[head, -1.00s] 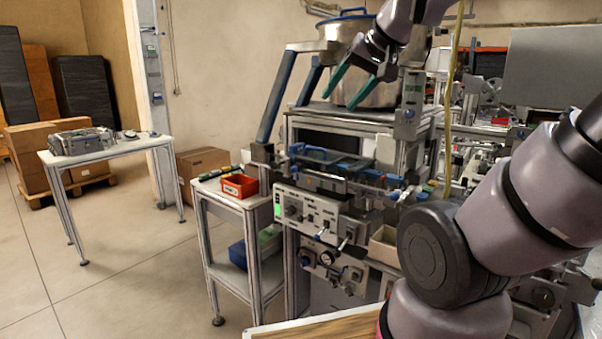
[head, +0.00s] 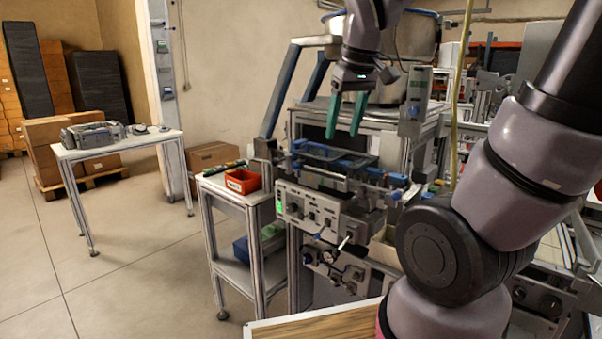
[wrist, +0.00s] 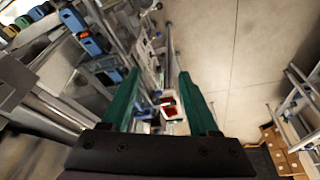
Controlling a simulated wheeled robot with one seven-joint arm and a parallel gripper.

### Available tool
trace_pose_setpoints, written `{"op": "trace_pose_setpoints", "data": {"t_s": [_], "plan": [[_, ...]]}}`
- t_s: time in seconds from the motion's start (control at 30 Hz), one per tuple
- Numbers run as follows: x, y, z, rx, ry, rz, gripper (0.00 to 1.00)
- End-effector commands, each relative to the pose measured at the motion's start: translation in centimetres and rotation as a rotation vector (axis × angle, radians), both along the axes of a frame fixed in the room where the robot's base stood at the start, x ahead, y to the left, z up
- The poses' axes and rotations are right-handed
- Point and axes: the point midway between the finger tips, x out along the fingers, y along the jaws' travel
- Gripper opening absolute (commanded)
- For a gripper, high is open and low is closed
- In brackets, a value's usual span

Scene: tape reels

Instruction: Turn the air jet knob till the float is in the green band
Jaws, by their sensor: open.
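My gripper (head: 343,132) is open and empty, its two green fingers pointing down above the machine's top rail. It also shows in the wrist view (wrist: 160,74), with nothing between the fingers. The pale control panel (head: 327,222) is below it, with several small dark knobs and levers. A bright green patch (head: 279,206) is at the panel's left end; whether it is the float's green band I cannot tell. A lower plate carries a round dark fitting (head: 328,256) and blue-and-black knobs (head: 357,275). Which is the air jet knob is unclear, and no float can be made out.
A red bin (head: 242,181) sits on a side cart left of the panel. A large metal pot (head: 415,42) stands on the raised shelf behind my gripper. A yellow hose (head: 460,90) hangs at right. A table (head: 115,147) stands at far left, with open floor between.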

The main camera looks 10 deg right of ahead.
Motion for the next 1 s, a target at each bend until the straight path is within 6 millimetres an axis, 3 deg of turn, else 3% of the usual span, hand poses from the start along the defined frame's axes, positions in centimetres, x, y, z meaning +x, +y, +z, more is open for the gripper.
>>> {"op": "trace_pose_setpoints", "data": {"t_s": [1.0], "plan": [[9.3,5.5,-11.8,-0.612,0.412,0.966,0.61]]}}
